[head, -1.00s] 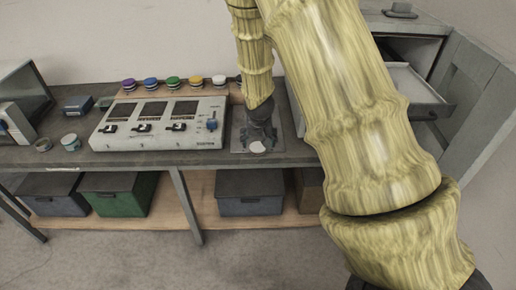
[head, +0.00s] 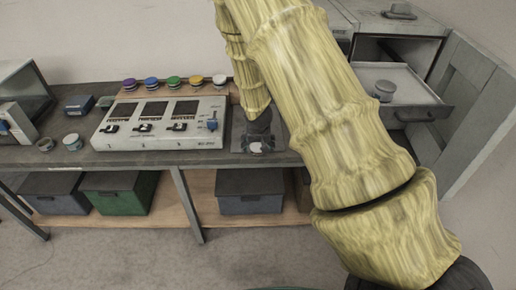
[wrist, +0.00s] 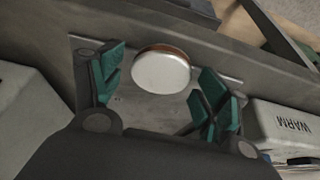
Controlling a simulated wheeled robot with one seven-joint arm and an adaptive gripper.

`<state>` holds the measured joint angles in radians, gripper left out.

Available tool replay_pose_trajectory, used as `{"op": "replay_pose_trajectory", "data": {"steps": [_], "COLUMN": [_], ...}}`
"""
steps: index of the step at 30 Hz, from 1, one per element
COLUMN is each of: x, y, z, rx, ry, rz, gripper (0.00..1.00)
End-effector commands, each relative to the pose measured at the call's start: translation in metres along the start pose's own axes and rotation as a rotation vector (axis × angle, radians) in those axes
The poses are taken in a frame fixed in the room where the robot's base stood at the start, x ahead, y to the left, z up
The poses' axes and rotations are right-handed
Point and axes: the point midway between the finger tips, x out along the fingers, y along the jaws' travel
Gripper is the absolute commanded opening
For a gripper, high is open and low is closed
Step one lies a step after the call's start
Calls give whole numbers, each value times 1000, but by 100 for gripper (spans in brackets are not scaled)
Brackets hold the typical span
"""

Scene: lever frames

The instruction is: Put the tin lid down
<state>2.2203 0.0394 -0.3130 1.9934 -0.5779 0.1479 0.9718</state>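The tin lid (wrist: 161,72), a round disc with a whitish top and a brown rim, lies on a grey plate (wrist: 150,106) in the wrist view. In the head view the lid (head: 256,148) is a small white disc at the workbench's front edge. My gripper (wrist: 163,64) is open. Its two teal-padded fingers stand apart on either side of the lid, with gaps visible between pads and rim. In the head view my gripper (head: 258,142) is over the plate and partly hides it.
A control panel (head: 160,122) with screens and sliders stands left of the plate. Coloured round knobs or lids (head: 173,83) line the shelf behind it. At right, an open drawer (head: 415,98) holds a grey round tin (head: 384,91). Bins (head: 250,192) sit below the workbench (head: 100,159).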

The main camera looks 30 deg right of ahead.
Motion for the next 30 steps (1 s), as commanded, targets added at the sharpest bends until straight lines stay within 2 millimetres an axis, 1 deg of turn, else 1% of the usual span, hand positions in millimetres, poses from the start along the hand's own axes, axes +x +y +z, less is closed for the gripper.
{"op": "replay_pose_trajectory", "data": {"steps": [1, 4, 5, 7, 8, 15, 19, 23, 30], "x": [0, 0, 0, 0, 0, -1, -5, -13, -33], "y": [0, 0, 0, 0, 0, 0, 0, 0, -1], "z": [0, 0, 0, 0, 0, 0, -3, -6, -14], "rx": [0, 0, 0, 0, 0, 0, 0, 2, 2], "ry": [0, 0, 0, 0, 0, 0, 2, 1, 2], "rz": [0, 0, 0, 0, 0, 0, -1, -1, -3], "gripper": [59, 41, 38, 38, 35, 35, 35, 35, 35]}}
